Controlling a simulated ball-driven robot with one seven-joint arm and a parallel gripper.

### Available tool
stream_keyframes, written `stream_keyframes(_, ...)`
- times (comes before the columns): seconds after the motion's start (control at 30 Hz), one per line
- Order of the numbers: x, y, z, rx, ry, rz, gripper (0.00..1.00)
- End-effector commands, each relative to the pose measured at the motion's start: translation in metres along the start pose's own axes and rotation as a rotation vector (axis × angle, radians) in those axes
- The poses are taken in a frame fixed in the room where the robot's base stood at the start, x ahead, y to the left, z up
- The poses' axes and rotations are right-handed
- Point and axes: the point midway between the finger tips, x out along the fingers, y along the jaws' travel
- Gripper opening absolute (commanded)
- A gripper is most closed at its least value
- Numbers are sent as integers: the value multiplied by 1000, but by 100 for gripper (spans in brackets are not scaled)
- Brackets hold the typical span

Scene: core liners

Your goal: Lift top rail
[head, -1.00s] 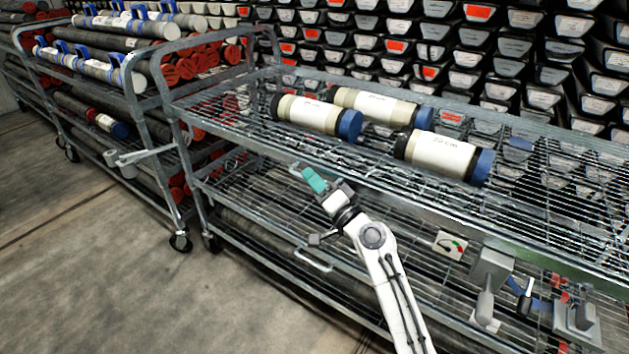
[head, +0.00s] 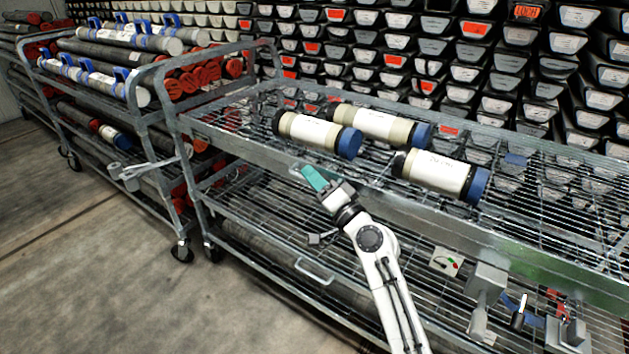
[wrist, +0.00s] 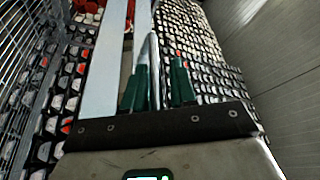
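The top rail (head: 460,228) is the grey metal front edge of the cart's upper shelf. It runs from the middle left down to the right in the head view. My gripper (head: 314,178), with teal fingertips, is at the front of this rail, toward its left part. I cannot tell whether the fingertips touch it. In the wrist view, the two green fingers of my gripper (wrist: 160,88) stand apart with a narrow gap. Pale grey metal bands (wrist: 101,82) lie just left of and beyond the fingers.
Three capped cylinders lie on the upper shelf: left (head: 305,131), back (head: 368,122) and right (head: 433,172). A second cart (head: 150,120) with core tubes stands at left. Stacked black bins (head: 440,60) fill the back. Floor (head: 90,250) is open at front left.

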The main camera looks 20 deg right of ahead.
Motion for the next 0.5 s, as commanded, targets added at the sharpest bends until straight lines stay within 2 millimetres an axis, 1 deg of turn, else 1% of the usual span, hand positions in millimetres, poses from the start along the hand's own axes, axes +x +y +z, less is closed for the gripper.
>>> stream_keyframes(0.17,0,-1,-2,-1,3,-1,23)
stream_keyframes(0.27,-7,0,-1,-1,3,0,23)
stream_keyframes(0.37,-20,1,-1,0,4,1,23)
stream_keyframes(0.5,-48,2,-1,-1,4,2,23)
